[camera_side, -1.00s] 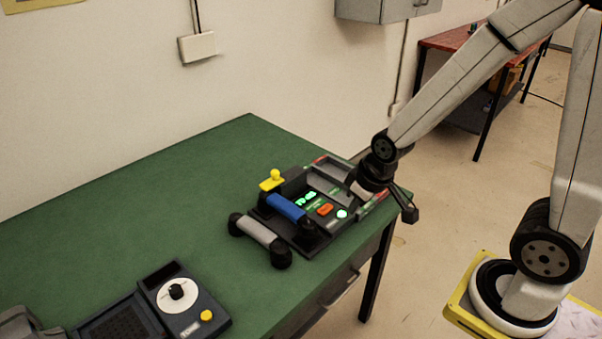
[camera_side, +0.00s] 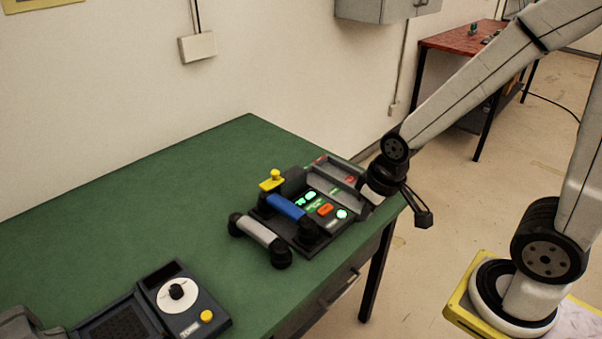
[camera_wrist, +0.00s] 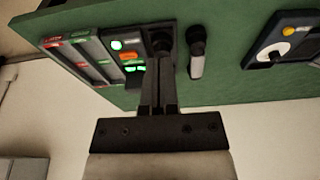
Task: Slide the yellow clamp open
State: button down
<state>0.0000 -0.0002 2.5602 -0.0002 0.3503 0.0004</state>
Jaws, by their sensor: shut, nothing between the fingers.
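The yellow clamp (camera_side: 271,180) is a small yellow piece with a knob on top, at the back left corner of the dark phone console (camera_side: 287,240) in the side view. My gripper (camera_side: 369,197) is at the console's right end, well to the right of the clamp. In the wrist view my gripper's fingers (camera_wrist: 158,88) are together and empty, with the console's lit buttons just left of them. I cannot make out the clamp in the wrist view.
A grey handset (camera_side: 258,232) lies along the console's left side, also seen in the wrist view (camera_wrist: 197,64). A dark blue box with a white dial (camera_side: 177,293) and yellow button stands at the table's front left. The green table (camera_side: 150,205) is bare between and behind them.

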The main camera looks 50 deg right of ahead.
jog(key=c, duration=1.3)
grip_release()
jog(key=o, duration=0.7)
jog(key=shift+w, duration=0.2)
jog(key=shift+o, duration=1.1)
jog(key=shift+w+r, duration=0.1)
jog(key=shift+w, duration=0.2)
jog(key=m+g, duration=0.3)
send_over(275, 171)
jog(key=shift+f, duration=0.65)
jog(key=shift+f, duration=3.85)
